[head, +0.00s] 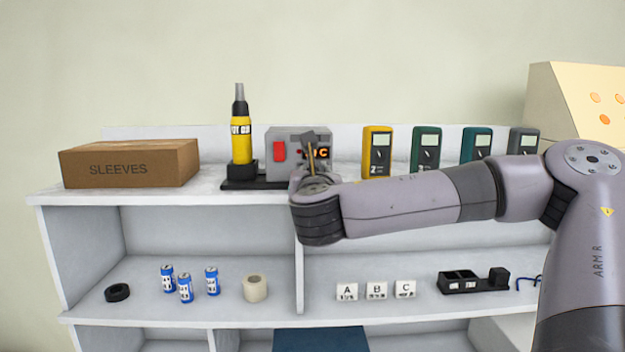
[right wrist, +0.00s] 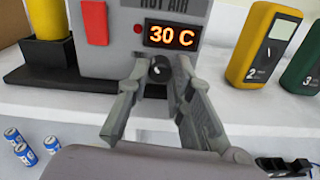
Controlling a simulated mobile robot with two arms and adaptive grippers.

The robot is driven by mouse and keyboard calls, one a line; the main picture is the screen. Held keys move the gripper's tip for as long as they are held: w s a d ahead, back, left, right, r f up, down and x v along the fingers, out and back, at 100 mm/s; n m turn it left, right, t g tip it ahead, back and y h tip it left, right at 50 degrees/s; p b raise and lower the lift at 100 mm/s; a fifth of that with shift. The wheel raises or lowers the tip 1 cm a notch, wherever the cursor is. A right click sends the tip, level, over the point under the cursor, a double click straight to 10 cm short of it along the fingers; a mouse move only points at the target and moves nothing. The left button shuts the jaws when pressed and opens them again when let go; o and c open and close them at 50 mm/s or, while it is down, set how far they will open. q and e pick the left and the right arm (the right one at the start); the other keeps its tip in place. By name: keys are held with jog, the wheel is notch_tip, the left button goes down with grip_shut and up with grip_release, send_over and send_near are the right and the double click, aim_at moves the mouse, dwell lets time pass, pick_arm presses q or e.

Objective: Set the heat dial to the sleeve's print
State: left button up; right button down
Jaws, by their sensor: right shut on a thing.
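The grey hot air station (head: 285,140) stands on the top shelf; it also shows in the right wrist view (right wrist: 122,45). Its orange display (right wrist: 172,36) reads 30 C. The small black heat dial (right wrist: 157,71) sits below the display. My right gripper (right wrist: 160,67) has its fingertips on either side of the dial and is shut on it. In the head view my right arm hides most of the dial. The closed cardboard box (head: 130,164) marked SLEEVES stands at the left; no sleeve or print on one shows. My left gripper is not in view.
A yellow hot air tool (head: 241,135) stands upright left of the station. Several meters, including a yellow one (head: 377,150), stand to the right.

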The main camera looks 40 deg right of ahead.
jog(key=c, duration=1.4)
grip_release()
jog(key=v, duration=1.2)
